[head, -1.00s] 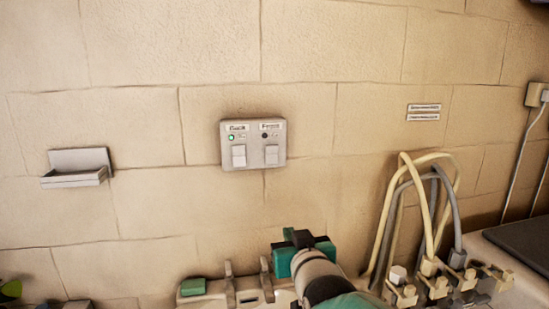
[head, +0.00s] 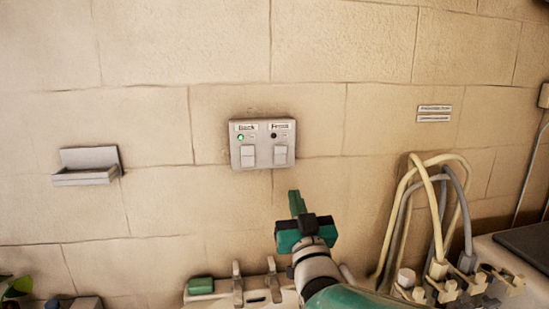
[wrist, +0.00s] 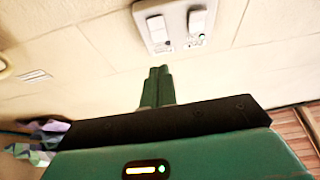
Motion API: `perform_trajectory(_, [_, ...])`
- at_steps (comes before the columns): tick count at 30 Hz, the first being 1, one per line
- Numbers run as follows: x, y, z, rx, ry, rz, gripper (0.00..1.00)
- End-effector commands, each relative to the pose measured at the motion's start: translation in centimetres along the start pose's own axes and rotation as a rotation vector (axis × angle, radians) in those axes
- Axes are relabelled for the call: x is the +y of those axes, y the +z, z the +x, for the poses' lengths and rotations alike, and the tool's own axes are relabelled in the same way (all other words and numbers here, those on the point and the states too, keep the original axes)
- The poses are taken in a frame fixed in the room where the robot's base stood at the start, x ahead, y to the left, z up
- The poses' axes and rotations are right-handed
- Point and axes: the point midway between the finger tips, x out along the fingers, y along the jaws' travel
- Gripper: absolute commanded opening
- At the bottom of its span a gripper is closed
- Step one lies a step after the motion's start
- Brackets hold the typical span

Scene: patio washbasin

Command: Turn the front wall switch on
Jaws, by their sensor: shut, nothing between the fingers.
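A grey switch panel (head: 263,134) is on the stone wall in the head view. Its left switch (head: 248,156) is labelled Back and has a lit green lamp above it. The front switch (head: 281,155) is the right one, labelled Front, and its lamp (head: 273,135) is dark. My gripper (head: 294,195) is shut and empty, pointing up just below and right of the panel, apart from it in the picture. In the wrist view the panel appears upside down beyond my fingertips (wrist: 159,70), with the front switch (wrist: 157,28) on the left.
A small wall shelf (head: 88,167) is left of the panel. Looped cream and grey hoses (head: 425,200) rise at the right, above pale fittings. A green block (head: 201,286) and upright pegs (head: 238,284) stand along the bottom.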

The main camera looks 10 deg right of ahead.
Motion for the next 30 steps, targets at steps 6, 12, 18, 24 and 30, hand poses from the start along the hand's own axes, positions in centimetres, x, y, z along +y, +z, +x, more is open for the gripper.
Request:
perform_trajectory(6, [0.0, 0.0, 1.4, 0.001, 0.000, 0.000, 0.00])
perform_trajectory(12, [0.0, 0.0, 5.1, 0.000, 0.000, 0.000, 0.00])
perform_trajectory(18, [0.0, 0.1, 9.1, -0.001, 0.000, -0.001, 0.00])
perform_trajectory(24, [0.0, 0.1, 12.4, -0.001, 0.000, -0.001, 0.00])
perform_trajectory(30, [0.0, 0.1, 13.9, -0.001, 0.000, 0.000, 0.00])
